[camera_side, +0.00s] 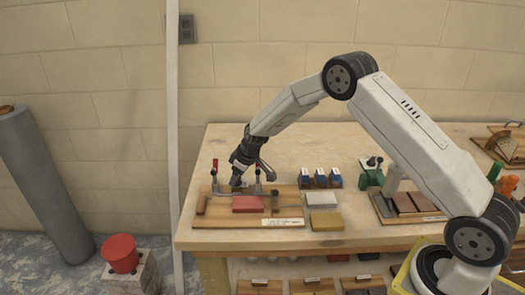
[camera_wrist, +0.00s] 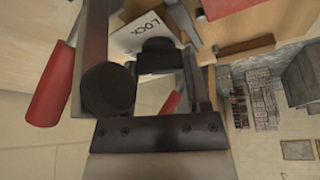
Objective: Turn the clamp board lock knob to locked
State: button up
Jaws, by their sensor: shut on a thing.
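The wooden clamp board (camera_side: 226,219) lies at the left end of the bench, with red-handled clamps standing at its back. In the side view my gripper (camera_side: 238,181) points down at the back left of the board, between the red handles, and the lock knob is hidden there. In the wrist view my gripper (camera_wrist: 155,65) is shut on a dark knob (camera_wrist: 157,50). A white label (camera_wrist: 143,32) reading "LOCK" lies beside the knob, partly covered. I cannot tell the knob's exact turn.
Red clamp handles (camera_wrist: 52,85) stand close to my gripper. A red block (camera_side: 247,203) sits on the board. Blue-topped items (camera_side: 320,178) stand to the right, with a yellow block (camera_side: 326,221) in front. Bare bench lies behind the board.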

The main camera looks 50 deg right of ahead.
jog(key=shift+a+m+h, duration=0.1)
jog(key=shift+m+h, duration=0.6)
jog(key=shift+m, duration=0.95)
jog(key=shift+a+m+h, duration=0.1)
jog(key=shift+m+h, duration=0.6)
jog(key=shift+m, duration=0.95)
jog(key=shift+m+g+h, duration=0.3)
jog(key=shift+m+h, duration=0.2)
jog(key=shift+m, duration=1.05)
jog(key=shift+m+g+h, duration=0.3)
jog(key=shift+m+h, duration=0.2)
jog(key=shift+m, duration=1.05)
jog(key=o, duration=1.3)
jog(key=shift+r, duration=0.15)
jog(key=shift+v, duration=3.8)
